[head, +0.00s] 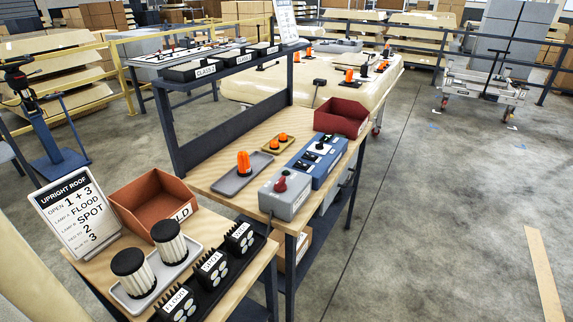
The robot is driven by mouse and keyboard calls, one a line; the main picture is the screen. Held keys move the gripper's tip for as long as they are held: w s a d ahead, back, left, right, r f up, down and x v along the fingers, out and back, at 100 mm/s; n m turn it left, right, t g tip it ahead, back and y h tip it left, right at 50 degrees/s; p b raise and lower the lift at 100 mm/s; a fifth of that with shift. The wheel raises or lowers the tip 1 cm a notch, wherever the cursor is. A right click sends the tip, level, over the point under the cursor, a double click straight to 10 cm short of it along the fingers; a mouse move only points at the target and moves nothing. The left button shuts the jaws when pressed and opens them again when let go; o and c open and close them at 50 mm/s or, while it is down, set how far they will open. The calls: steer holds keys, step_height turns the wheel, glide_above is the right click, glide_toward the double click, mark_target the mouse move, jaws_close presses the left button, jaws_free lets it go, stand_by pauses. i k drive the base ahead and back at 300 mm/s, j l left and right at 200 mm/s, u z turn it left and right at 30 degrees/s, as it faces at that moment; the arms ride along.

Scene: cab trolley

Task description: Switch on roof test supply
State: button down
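A grey box with a red knob (284,193) sits at the near right corner of the wooden workbench (213,177). A blue box (317,163) with black and white controls on top stands right behind it. I see no readable label naming either as the roof test supply, and the knob's setting is too small to tell. An upright sign (68,217) headed "UPRIGHT ROOF" stands at the left; it lists "OPEN 1 + 3", a flood lamp and a spot lamp. My gripper is not in view.
Near the sign are a rust-red bin (150,200), a tray with two black-topped cylinders (112,297), and black lamps (211,271). Orange beacons (244,163) and a dark red bin (341,117) stand on the workbench. Behind is a cream roof panel (250,88). Open floor (440,210) lies to the right.

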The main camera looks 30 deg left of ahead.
mark_target(279, 187)
steer(key=i+u, duration=0.3)
steer(key=i, duration=0.25)
steer(key=i+l+u, duration=0.1)
steer(key=i+u, duration=0.25)
steer(key=i, duration=0.15)
